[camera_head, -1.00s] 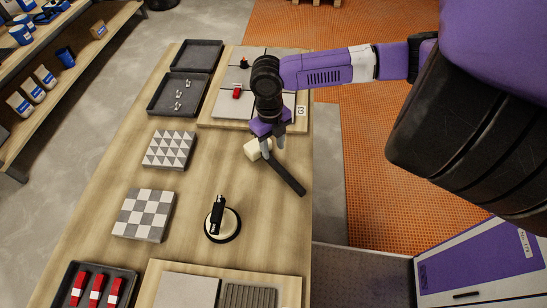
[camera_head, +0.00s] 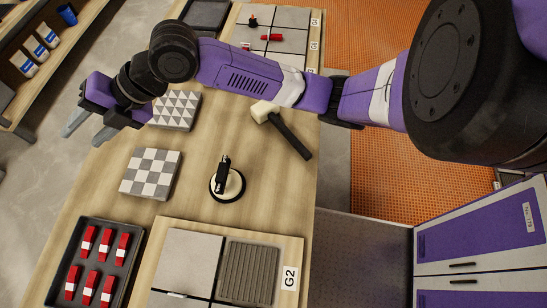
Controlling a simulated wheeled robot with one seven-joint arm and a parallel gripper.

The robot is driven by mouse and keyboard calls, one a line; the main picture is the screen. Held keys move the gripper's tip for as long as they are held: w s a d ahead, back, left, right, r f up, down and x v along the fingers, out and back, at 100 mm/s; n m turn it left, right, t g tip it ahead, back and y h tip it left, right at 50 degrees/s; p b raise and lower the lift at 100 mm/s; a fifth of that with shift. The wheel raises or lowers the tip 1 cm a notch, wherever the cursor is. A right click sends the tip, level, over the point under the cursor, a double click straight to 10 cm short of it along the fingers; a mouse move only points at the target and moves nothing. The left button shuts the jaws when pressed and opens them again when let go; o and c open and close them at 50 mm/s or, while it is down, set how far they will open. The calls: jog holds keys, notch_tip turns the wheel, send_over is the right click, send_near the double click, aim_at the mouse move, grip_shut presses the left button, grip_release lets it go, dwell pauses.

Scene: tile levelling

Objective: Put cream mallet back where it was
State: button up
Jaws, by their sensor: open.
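The cream mallet lies on the wooden table near its right edge, with a cream head (camera_head: 264,111) and a dark handle (camera_head: 290,137) slanting down to the right. Nothing holds it. My gripper (camera_head: 82,136) is at the left edge of the table, well left of the mallet, with its fingers apart and nothing seen between them. My arm passes above the table behind the mallet and hides part of the table there.
A triangle-patterned tile (camera_head: 176,110), a checkered tile (camera_head: 150,174) and a black-handled suction cup (camera_head: 227,184) stand on the table. A dark tray (camera_head: 64,247) holds several red clips. A tile board (camera_head: 293,258) marked G2 is in front; another (camera_head: 312,35) is behind.

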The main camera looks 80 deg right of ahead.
jog(key=a+r+m+t, duration=0.8)
jog(key=a+r+m, duration=0.3)
jog(key=m, duration=0.2)
jog(key=s+d+f+m+g+h, duration=0.15)
jog(key=s+f+m+h, duration=0.55)
jog(key=s+f+m, duration=0.75)
jog(key=s+d+f+n+g, duration=0.1)
jog(key=s+d, duration=0.2)
jog(key=s, duration=0.8)
jog(key=s+d+f+n+g, duration=0.1)
jog(key=s+d, duration=0.3)
jog(key=s, duration=0.7)
jog(key=shift+s+d+f+n+y, duration=0.2)
jog(key=shift+f+n+y, duration=0.25)
jog(key=shift+n, duration=0.3)
jog(key=shift+f, duration=0.1)
